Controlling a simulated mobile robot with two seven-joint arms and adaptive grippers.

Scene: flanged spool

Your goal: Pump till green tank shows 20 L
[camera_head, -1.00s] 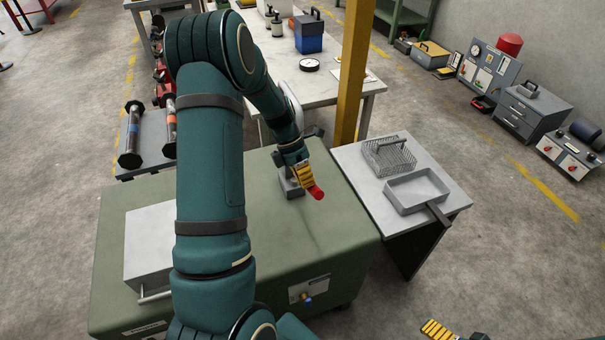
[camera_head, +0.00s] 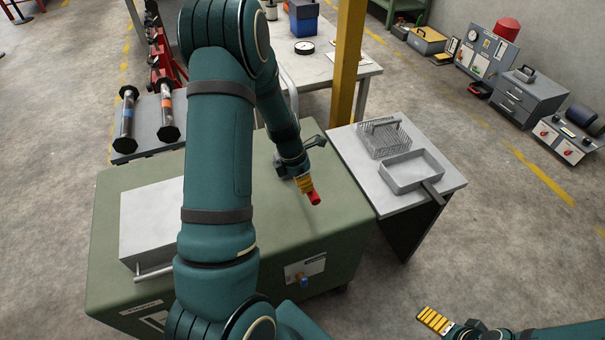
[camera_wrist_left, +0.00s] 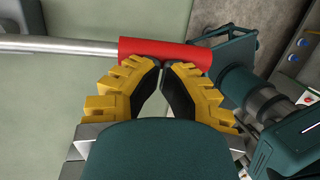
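The green tank (camera_head: 340,215) stands low in front of me, largely behind my left arm. A pump handle with a red grip (camera_head: 314,198) is above its top; the wrist view shows the red grip (camera_wrist_left: 165,52) on a grey metal rod (camera_wrist_left: 60,46). My left gripper (camera_head: 305,184) is at the grip. In the wrist view its yellow fingertips (camera_wrist_left: 165,66) are nearly together and appear to be against the grip's near side, not around it. A label and dark panel (camera_head: 152,318) on the tank front are partly cut off; no level is readable. My right gripper (camera_head: 434,320) is apart, at bottom right.
A grey side table (camera_head: 362,180) with a wire basket (camera_head: 385,138) and a metal tray (camera_head: 410,172) stands right of the tank. A yellow post (camera_head: 347,75) rises behind. A valve panel (camera_head: 305,268) is on the tank front.

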